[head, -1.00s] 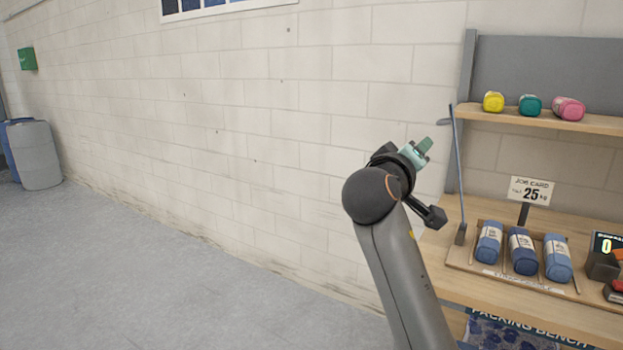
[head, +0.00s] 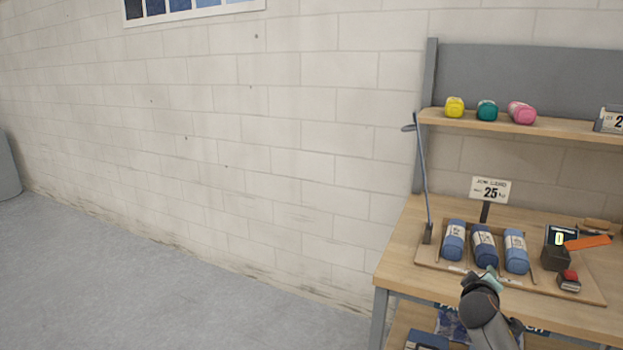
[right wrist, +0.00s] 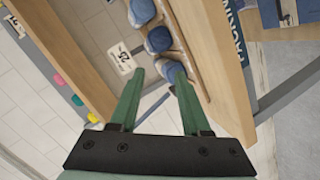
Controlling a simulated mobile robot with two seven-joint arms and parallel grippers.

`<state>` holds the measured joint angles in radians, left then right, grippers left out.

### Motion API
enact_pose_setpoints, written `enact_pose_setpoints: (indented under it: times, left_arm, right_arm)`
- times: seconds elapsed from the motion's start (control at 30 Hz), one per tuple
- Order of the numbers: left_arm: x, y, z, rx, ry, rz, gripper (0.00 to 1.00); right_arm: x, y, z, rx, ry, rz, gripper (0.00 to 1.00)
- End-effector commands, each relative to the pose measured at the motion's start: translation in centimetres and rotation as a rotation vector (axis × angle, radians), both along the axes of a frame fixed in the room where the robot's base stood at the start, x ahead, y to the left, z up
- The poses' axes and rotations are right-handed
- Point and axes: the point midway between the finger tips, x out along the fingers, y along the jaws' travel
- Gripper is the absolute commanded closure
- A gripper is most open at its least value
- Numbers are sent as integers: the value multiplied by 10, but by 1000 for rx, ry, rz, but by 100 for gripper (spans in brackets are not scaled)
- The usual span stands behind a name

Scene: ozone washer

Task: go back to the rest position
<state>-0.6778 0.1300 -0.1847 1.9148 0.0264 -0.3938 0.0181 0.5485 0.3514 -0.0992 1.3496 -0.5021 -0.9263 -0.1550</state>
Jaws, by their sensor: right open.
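My right gripper (right wrist: 158,98) is open in the right wrist view, with two green fingers apart and nothing held between them. In the head view my right gripper (head: 484,280) is low at the bench's front edge, in front of the blue rolled bundles, and looks small there. Three blue bundles (head: 484,247) with pale labels lie side by side on a wooden tray (head: 430,253). They also show beyond the fingertips in the right wrist view (right wrist: 158,40). My left gripper is in neither view.
The packing bench (head: 395,262) carries a job card (head: 490,190) reading 25, a small scale display (head: 560,238), a red-topped item (head: 568,280) and an orange tool (head: 588,242). A shelf (head: 560,127) above holds yellow, green and pink bundles. The floor (head: 150,290) at left is clear.

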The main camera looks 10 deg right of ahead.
Motion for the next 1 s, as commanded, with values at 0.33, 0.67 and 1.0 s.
enact_pose_setpoints:
  times: [0.33,0.67,1.0]
  left_arm:
    - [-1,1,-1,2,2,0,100]
    - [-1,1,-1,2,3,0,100]
    - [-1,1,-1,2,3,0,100]
  right_arm:
    - [52,98,46,526,-461,386,53]
    - [-15,159,-76,657,-317,424,53]
    - [-177,235,-219,828,-54,397,53]
